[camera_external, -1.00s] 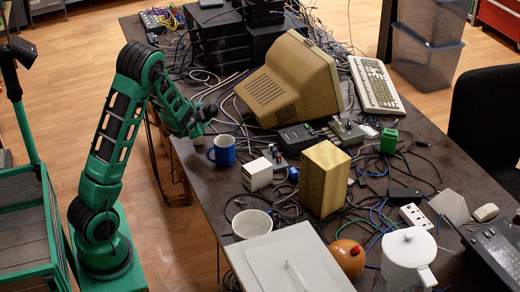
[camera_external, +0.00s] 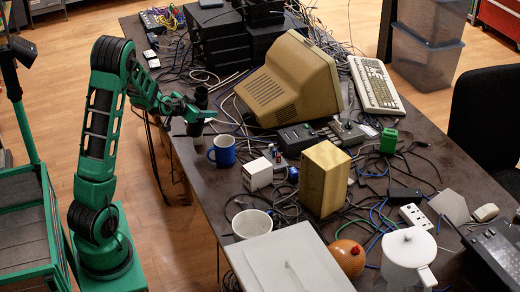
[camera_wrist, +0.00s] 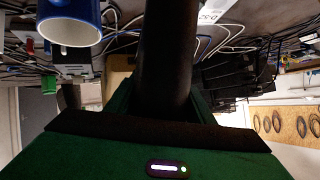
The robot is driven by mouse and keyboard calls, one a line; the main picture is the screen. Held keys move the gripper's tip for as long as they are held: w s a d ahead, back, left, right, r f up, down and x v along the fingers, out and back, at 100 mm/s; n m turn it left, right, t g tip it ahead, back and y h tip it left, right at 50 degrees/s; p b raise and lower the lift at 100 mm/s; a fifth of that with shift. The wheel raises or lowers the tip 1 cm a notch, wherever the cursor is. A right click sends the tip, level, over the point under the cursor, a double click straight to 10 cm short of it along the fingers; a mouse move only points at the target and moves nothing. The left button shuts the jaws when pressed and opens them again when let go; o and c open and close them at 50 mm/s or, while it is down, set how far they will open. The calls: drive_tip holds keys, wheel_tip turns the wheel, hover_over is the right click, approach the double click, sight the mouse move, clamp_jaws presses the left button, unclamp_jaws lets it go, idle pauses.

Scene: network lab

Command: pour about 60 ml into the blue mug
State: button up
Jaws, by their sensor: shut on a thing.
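The blue mug (camera_external: 222,152) stands upright near the left edge of the table. In the wrist view the mug (camera_wrist: 68,12) is at the top left, and its pale round opening shows. My gripper (camera_external: 199,113) is shut on a dark, slim cylindrical container (camera_external: 201,98), just behind and left of the mug and higher than it. The container is near upright and apart from the mug. In the wrist view the dark container (camera_wrist: 165,55) rises from the jaws in the middle. Its contents and opening cannot be made out, and no liquid stream shows.
A small white box (camera_external: 257,174) and a yellowish block (camera_external: 324,180) stand right of the mug. A white cup (camera_external: 252,224) is in front. The beige monitor (camera_external: 290,82) is behind, to the right. Cables cover much of the table (camera_external: 197,178); its left edge is near.

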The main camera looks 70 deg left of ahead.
drive_tip(key=shift+w+n+t+h+b, duration=0.1)
drive_tip(key=shift+n+t+h+b, duration=0.45)
drive_tip(key=shift+n+b, duration=0.25)
drive_tip(key=shift+d, duration=0.1)
